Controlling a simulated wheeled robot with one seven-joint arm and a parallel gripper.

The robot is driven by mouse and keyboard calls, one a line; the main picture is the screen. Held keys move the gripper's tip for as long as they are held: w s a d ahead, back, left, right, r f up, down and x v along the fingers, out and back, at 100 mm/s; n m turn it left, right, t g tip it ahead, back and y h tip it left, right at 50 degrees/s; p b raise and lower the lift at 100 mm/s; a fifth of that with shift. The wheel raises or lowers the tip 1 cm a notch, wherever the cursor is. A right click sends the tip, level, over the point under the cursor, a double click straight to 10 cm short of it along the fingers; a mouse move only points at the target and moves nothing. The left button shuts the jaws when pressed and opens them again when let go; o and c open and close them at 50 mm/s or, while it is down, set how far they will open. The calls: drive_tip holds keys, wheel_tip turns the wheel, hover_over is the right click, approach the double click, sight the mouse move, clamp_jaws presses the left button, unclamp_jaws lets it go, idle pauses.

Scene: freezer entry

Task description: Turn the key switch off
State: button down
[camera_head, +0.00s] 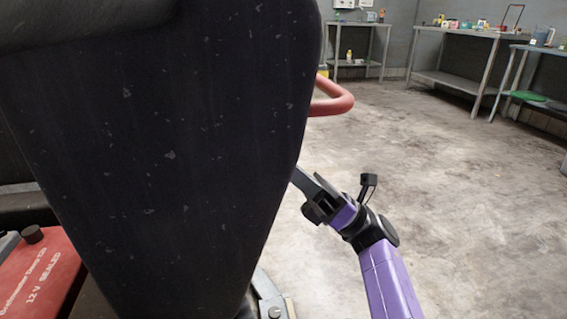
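The key switch does not show in this view. A large black scuffed panel (160,150), like a seat back, fills the left half and hides whatever lies behind it. My gripper (309,189) is at the right edge of this panel, at the end of my purple arm, and points up and left. Its tip meets the panel's outline in the picture, and I cannot tell whether it touches or passes behind. Its finger opening is not clear, and I see nothing held in it.
A red bar handle (332,100) sticks out beyond the panel's right edge. A red battery (40,275) marked "12 V SEALED" is at lower left. Metal tables (455,80) with small items stand along the far walls. The concrete floor (470,190) at right is open.

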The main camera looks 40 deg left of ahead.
idle(0.8)
drive_tip(key=c, duration=1.5)
unclamp_jaws()
drive_tip(key=shift+f, duration=0.1)
